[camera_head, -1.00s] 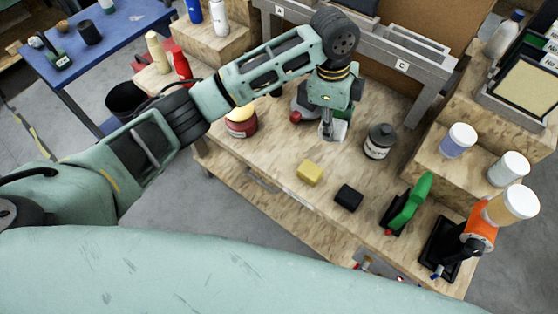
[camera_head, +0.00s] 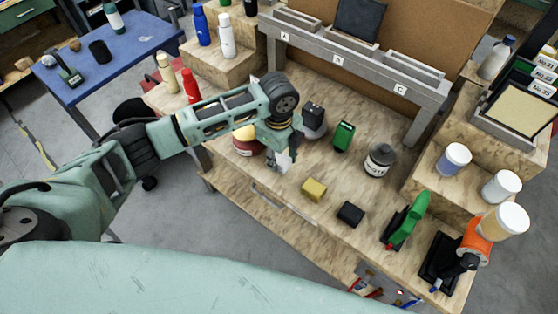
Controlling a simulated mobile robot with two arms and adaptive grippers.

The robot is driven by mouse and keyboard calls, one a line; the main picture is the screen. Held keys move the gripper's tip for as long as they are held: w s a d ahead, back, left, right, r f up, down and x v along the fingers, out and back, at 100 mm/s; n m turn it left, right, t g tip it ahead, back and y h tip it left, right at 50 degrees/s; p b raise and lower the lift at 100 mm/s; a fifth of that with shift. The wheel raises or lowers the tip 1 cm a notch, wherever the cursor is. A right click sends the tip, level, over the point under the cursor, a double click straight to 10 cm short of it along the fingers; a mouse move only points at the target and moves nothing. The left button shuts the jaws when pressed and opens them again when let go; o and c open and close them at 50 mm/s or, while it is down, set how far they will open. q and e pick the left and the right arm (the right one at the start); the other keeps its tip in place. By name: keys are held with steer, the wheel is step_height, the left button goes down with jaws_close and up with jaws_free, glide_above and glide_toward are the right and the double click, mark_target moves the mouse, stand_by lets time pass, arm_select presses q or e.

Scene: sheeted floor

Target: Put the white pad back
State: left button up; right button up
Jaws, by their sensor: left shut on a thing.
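My left gripper (camera_head: 279,160) points down above the left part of the wooden workbench, in front of a dark red jar with a yellow top (camera_head: 246,141). It is shut on a small whitish piece (camera_head: 291,157), probably the white pad; the fingers and wrist hide most of it. A grey rack with slots labelled A, B and C (camera_head: 345,62) stands at the back of the bench. A dark panel (camera_head: 360,18) stands upright behind label B. My right gripper is out of view.
A green-handled tool (camera_head: 409,219) is at right. Bare wood lies between them.

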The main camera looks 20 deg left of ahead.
mark_target(279, 164)
arm_select(q)
step_height(279, 164, down, 3)
steer(key=shift+f+p, duration=0.2)
steer(key=shift+p, duration=0.2)
steer(key=o, duration=1)
step_height(279, 164, up, 11)
steer(key=b, duration=0.3)
steer(key=shift+f, duration=0.15)
steer(key=shift+s+r, duration=0.1)
steer(key=shift+r, duration=0.6)
